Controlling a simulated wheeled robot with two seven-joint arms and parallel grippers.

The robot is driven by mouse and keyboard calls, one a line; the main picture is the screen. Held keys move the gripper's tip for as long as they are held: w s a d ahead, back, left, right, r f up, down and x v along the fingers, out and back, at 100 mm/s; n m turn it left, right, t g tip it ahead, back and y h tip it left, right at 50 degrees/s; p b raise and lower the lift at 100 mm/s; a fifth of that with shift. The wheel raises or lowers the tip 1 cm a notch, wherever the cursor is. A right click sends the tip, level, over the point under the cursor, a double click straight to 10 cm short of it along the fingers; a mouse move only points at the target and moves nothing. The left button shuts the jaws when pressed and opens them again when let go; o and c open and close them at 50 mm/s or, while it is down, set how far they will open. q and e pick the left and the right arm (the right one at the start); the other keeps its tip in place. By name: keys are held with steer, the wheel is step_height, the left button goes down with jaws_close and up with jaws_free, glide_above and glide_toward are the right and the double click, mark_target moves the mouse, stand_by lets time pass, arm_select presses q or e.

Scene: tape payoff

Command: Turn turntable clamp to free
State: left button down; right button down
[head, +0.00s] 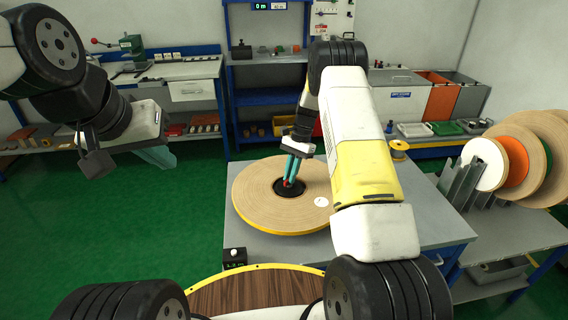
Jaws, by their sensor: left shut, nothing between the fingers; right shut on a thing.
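A large tan tape roll (257,197) with a yellow edge lies flat on the grey table, with a black hub (279,193) at its centre. My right gripper (289,181) reaches down over the hub, its teal fingers shut on a small red part, apparently the turntable clamp (287,183). The fingers hide most of that part, so its angle cannot be told. The turntable under the roll is hidden. My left gripper (160,158) is shut and empty, raised at the left over the green floor, well away from the roll.
A small black box with a display (235,258) stands at the table's (425,205) front left corner. A yellow spool (399,149) sits at the back right. Coloured rolls (513,160) stand upright in a rack at right. Shelves and a workbench line the back wall.

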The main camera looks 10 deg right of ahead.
steer(key=shift+n, duration=0.3)
steer(key=c, duration=1.5)
jaws_free()
steer(key=shift+v, duration=3.95)
steer(key=shift+a, duration=0.1)
